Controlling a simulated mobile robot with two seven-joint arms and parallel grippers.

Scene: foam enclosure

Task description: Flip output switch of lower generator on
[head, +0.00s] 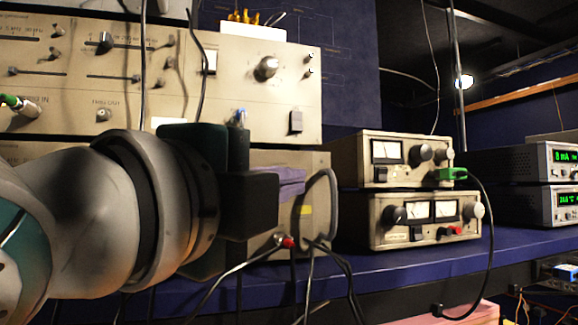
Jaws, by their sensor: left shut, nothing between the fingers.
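Two large beige units are stacked at left. The upper one (275,95) has a round knob (266,68) and a dark switch (295,122) near its right end. The lower one (318,165), which looks like the lower generator, is mostly hidden behind my left arm and gripper. Its output switch cannot be made out. My left gripper (290,183) is in front of the lower unit's right part, shut and empty, with purplish fingertips toward its panel. Whether they touch it cannot be told. My right gripper is not in view.
Cables and a red plug (287,241) hang below the gripper. Two smaller metered units, upper (395,175) and lower (385,240), stand to the right on the blue shelf (400,263). A green plug (450,174) trails a black cable. Green-display instruments (530,165) stand at far right.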

